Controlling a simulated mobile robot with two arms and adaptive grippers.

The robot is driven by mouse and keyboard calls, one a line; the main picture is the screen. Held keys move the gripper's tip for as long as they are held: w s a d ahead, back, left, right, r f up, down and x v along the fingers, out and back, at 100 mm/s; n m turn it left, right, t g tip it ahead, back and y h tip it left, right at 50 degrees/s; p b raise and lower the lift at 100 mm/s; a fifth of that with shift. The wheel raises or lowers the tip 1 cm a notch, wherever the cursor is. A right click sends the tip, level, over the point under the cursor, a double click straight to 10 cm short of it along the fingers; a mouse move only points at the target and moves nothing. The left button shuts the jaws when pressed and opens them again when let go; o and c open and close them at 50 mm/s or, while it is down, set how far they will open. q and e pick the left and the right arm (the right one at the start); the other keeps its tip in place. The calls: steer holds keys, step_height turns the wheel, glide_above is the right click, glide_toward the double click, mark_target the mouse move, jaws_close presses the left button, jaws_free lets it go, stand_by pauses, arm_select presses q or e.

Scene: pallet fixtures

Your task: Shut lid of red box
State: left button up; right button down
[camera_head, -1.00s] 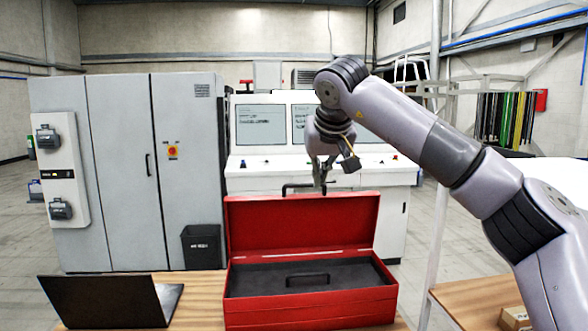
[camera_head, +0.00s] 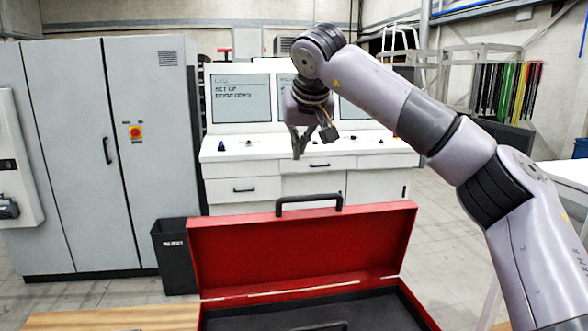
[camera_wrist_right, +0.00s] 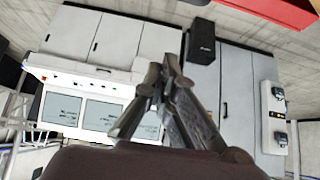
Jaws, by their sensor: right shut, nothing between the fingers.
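The red box (camera_head: 303,252) stands open on the wooden table, its lid raised upright at the back with a black handle (camera_head: 309,201) on the lid's top edge. The dark inside shows at the bottom of the head view, with part of another handle; the box's front is cut off. My right gripper (camera_head: 298,155) is shut and empty, above and behind the raised lid's top edge, apart from it. In the right wrist view the gripper fingers (camera_wrist_right: 172,62) meet, and a red strip of the box (camera_wrist_right: 275,12) shows at the top right. My left gripper is out of view.
The wooden table (camera_head: 110,318) shows at lower left. Behind stand a white console (camera_head: 245,186) with screens, a grey cabinet (camera_head: 75,150) and a black bin (camera_head: 174,256). The space between lid and console looks free.

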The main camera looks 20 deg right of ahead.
steer(key=p, duration=0.4)
glide_above(298, 211)
steer(key=w, duration=0.4)
step_height(298, 211, down, 7)
steer(key=s, duration=0.1)
steer(key=s+f, duration=0.1)
steer(key=s, duration=0.1)
steer(key=shift+s+f+p, duration=0.15)
steer(key=shift+f+p, duration=0.05)
steer(key=shift+p, duration=0.1)
steer(key=shift+s+f, duration=0.1)
steer(key=shift+s, duration=0.3)
steer(key=shift+w+f, duration=0.1)
steer(key=shift+f, duration=0.05)
